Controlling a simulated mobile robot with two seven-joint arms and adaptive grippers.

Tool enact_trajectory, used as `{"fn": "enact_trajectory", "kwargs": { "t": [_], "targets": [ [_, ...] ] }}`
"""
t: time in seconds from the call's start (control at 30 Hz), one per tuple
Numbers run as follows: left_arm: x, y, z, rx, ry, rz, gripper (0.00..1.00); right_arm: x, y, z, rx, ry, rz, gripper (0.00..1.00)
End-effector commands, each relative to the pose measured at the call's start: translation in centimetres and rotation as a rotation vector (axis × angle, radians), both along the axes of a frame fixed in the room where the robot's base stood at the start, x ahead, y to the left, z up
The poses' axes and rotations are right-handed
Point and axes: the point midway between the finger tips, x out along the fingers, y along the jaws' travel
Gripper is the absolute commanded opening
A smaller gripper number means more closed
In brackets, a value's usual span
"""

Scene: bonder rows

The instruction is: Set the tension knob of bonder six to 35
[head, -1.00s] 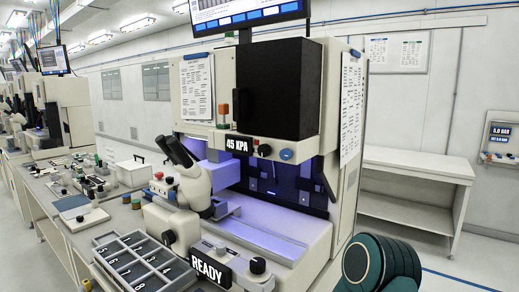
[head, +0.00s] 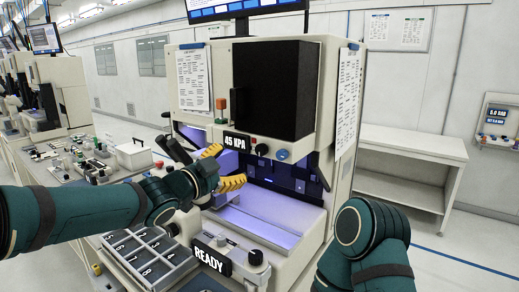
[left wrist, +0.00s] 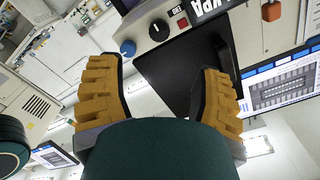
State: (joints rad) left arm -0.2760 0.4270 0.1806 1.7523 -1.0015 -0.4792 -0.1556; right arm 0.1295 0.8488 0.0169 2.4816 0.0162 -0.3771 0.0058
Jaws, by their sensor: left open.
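Bonder front panel (head: 214,132) carries a "45 KPA" display (head: 236,142), a small red button (head: 253,144), a black knob (head: 262,149) and a blue knob (head: 282,155). I cannot read which knob is for tension. My left gripper (head: 225,166) is open and empty, its yellow fingers in front of the machine, just below and left of the display. The left wrist view shows the open fingers (left wrist: 160,68), with the black knob (left wrist: 159,29) and blue knob (left wrist: 127,48) beyond, apart from them. My right gripper is out of view; only that arm shows.
A "READY" display (head: 212,258) and another black knob (head: 255,257) sit low at the front, near a grey numbered tray (head: 150,256). The microscope is partly hidden behind my left arm. A white side table (head: 410,142) stands right.

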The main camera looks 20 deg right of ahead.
Motion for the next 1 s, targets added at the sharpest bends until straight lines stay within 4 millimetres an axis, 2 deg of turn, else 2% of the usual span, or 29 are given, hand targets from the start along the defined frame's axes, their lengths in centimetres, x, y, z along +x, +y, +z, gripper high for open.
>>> {"fn": "enact_trajectory", "kwargs": {
  "t": [0.53,0.73,1.0],
  "targets": [
    [6.1,-8.0,-0.1,0.000,0.005,0.000,0.66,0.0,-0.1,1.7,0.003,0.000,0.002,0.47],
    [7.4,-9.4,-0.1,-0.001,0.004,0.001,0.66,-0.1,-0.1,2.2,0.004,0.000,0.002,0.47],
    [7.7,-9.8,-0.2,-0.001,0.005,0.002,0.66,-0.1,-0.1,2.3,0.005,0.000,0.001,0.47]
  ]
}}
